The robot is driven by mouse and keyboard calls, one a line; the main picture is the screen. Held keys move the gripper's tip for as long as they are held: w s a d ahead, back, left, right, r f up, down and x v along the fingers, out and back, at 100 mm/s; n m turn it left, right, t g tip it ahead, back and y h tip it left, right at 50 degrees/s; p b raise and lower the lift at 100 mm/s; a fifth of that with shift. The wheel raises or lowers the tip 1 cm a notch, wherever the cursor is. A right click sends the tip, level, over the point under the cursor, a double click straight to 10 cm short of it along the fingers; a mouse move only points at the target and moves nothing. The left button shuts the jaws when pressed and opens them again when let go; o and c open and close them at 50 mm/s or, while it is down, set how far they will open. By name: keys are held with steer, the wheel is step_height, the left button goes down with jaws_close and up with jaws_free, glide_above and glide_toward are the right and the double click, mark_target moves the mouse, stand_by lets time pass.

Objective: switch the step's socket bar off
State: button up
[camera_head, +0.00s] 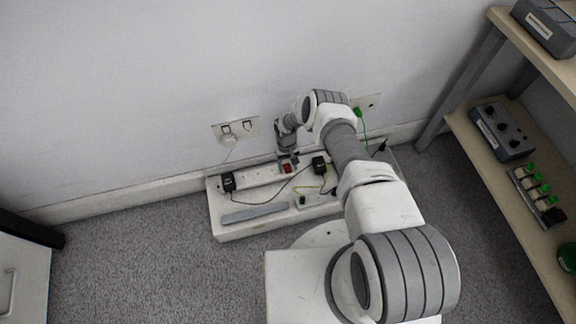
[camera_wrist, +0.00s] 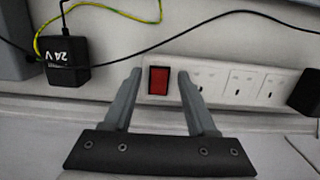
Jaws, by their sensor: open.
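The white socket bar (camera_head: 262,175) lies along the back of the low white step (camera_head: 240,231), by the wall. Its red rocker switch (camera_head: 287,168) is at the bar's end near my gripper (camera_head: 288,158). In the wrist view the red switch (camera_wrist: 158,81) shows between the two fingertips of my open gripper (camera_wrist: 159,74), with the bar's white sockets (camera_wrist: 238,86) to the right. The fingers hold nothing. I cannot tell whether they touch the bar, or which way the rocker is tipped.
A black 24 V adapter (camera_wrist: 66,52) with a green-yellow wire (camera_wrist: 100,6) sits left of the switch in the wrist view. Another black plug (camera_head: 228,182) is on the bar's far end. A grey strip (camera_head: 255,213) lies on the step. Shelves (camera_head: 490,135) stand at right.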

mark_target(287, 165)
step_height(287, 165, up, 17)
steer(key=w+p, duration=0.2)
steer(key=p, duration=0.4)
steer(key=shift+a, duration=0.2)
steer(key=shift+w+r, duration=0.1)
